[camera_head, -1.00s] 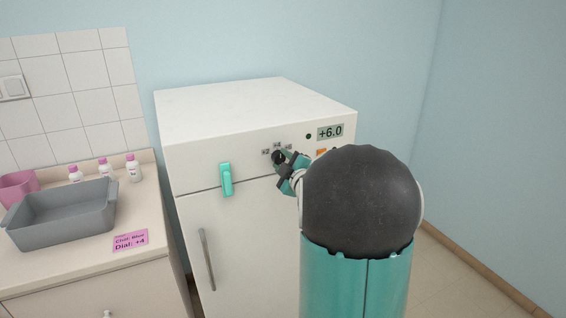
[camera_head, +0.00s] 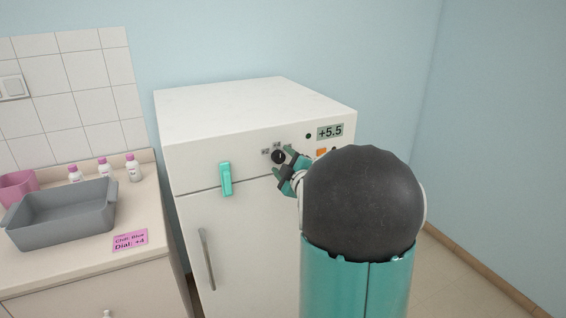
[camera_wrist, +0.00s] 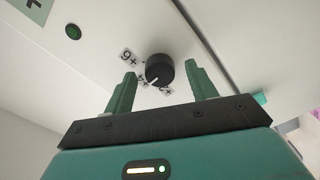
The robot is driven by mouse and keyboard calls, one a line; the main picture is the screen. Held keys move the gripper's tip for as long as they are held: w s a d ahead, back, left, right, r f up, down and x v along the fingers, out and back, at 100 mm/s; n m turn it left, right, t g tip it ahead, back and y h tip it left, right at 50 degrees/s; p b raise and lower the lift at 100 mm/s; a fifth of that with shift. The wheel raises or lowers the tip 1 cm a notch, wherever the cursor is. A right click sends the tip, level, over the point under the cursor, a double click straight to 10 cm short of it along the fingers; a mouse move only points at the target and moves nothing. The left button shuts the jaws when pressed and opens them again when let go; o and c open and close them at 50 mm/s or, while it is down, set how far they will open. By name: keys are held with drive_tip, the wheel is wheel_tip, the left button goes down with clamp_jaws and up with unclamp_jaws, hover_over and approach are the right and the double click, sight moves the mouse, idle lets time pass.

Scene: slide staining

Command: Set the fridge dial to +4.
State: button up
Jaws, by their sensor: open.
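The fridge dial (camera_head: 278,157) is a round black knob on the upper front panel of the white fridge (camera_head: 245,95). In the wrist view the dial (camera_wrist: 159,69) shows a white pointer line, and small number labels stand around it, partly hidden. The fridge display (camera_head: 330,132) reads +5.5. My gripper (camera_head: 284,164) is at the panel beside the dial. In the wrist view my gripper (camera_wrist: 161,84) is open, with one green finger on each side of the knob and a visible gap to each. The knob is not clamped.
A green indicator (camera_wrist: 72,32) sits on the panel. A pink note (camera_head: 130,240) reading "Dial: +4" lies on the counter near a grey tub (camera_head: 62,228). An orange patch (camera_head: 321,153) shows below the display.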

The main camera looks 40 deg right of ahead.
drive_tip(key=v, duration=1.3)
drive_tip(key=shift+s, duration=0.1)
drive_tip(key=a+m+g, duration=0.6)
drive_tip(key=a+m, duration=0.1)
drive_tip(key=a, duration=0.9)
drive_tip(key=s+a+f+m+g+y, duration=0.1)
drive_tip(key=s+a+g+y, duration=0.1)
drive_tip(key=s+a, duration=0.3)
drive_tip(key=s+a+f+g+y, duration=0.2)
drive_tip(key=s+a, duration=0.4)
drive_tip(key=a, duration=0.6)
drive_tip(key=shift+s+m+g+y, duration=0.2)
drive_tip(key=shift+m+g+y, duration=0.25)
drive_tip(key=shift+g, duration=0.45)
